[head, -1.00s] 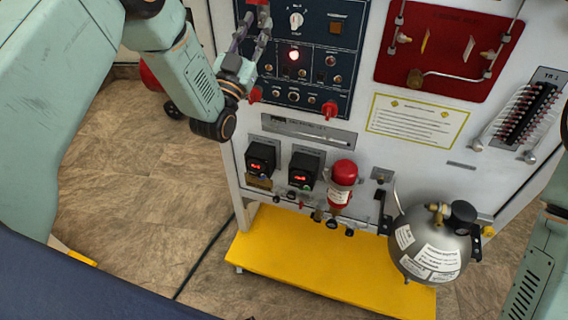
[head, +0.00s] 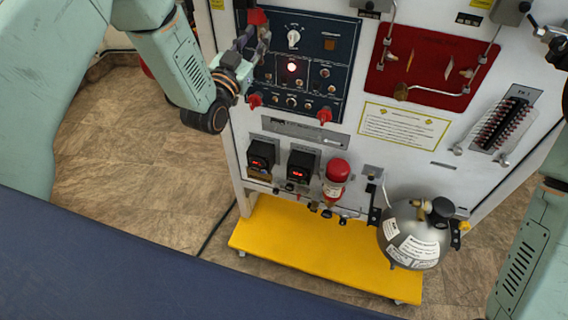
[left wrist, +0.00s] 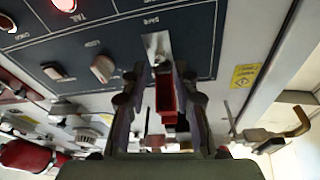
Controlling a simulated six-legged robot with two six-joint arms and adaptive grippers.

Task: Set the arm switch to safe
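The arm switch appears to be the one under a raised red guard at the top left of the dark blue panel (head: 335,73). In the head view the red guard (head: 257,17) shows just above my left gripper (head: 258,38), which points up at the panel. In the left wrist view the red guard (left wrist: 165,95) sits between the two fingers of my left gripper (left wrist: 160,78). The fingers stand apart, with gaps beside the guard. The switch lever is hard to make out, and its position cannot be told. My right gripper is out of view.
Two more red guards (head: 255,100) and (head: 326,114) sit along the panel's lower edge. A white knob (head: 293,38) and a lit red lamp (head: 291,67) are close by. A red board (head: 430,60) with tubing is to the right. A steel sphere (head: 415,237) stands lower right.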

